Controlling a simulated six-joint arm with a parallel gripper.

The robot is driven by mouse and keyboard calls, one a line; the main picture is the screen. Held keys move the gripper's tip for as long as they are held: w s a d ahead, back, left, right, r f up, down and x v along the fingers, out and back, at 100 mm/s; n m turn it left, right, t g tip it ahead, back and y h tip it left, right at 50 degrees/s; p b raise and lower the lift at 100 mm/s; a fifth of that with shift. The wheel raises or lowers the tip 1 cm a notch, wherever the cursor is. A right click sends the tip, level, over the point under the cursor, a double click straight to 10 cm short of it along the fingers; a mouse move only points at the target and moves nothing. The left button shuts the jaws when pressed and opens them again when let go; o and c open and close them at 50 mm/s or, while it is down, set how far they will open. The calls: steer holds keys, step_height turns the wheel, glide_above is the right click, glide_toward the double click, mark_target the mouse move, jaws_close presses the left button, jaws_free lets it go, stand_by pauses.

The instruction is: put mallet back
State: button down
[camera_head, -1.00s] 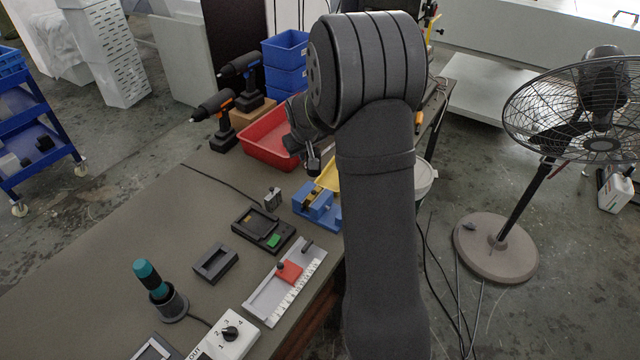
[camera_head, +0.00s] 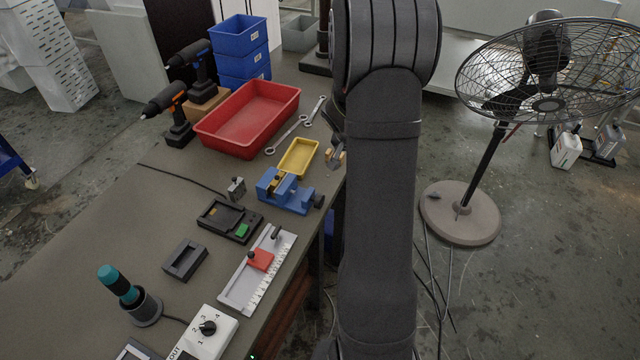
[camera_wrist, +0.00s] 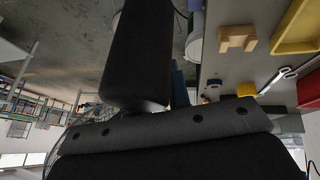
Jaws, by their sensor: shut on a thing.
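My gripper (camera_wrist: 165,128) shows in the wrist view as dark bars with round holes across the bottom. It is shut on a large dark block, the mallet (camera_wrist: 142,55), whose far part runs out of the top of the picture. The exact grip is hard to make out. In the head view my own arm hides most of the gripper and the mallet.
A blue vise (camera_head: 285,190), a red bin (camera_head: 247,118), wrenches (camera_head: 297,132) and stacked blue bins (camera_head: 241,48) stand near the yellow tray. Two drills (camera_head: 168,108) stand at the left. A fan (camera_head: 545,70) stands on the floor at the right.

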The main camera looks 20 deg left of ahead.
steer(key=a+f, duration=0.2)
steer(key=a, duration=0.1)
steer(key=a+f, duration=0.2)
steer(key=a, duration=0.2)
steer(key=a+f, duration=0.2)
steer(key=a, duration=0.2)
steer(key=shift+w+a+f, duration=0.1)
steer(key=shift+w+f, duration=0.15)
steer(key=shift+f, duration=2.15)
steer(key=shift+f, duration=0.1)
steer(key=c, duration=1.3)
jaws_free()
steer(key=shift+c, duration=0.2)
steer(key=shift+s+r, duration=0.1)
steer(key=shift+r, duration=0.3)
steer(key=v, duration=1.1)
steer(key=shift+s+a, duration=0.15)
steer(key=shift+a, duration=0.05)
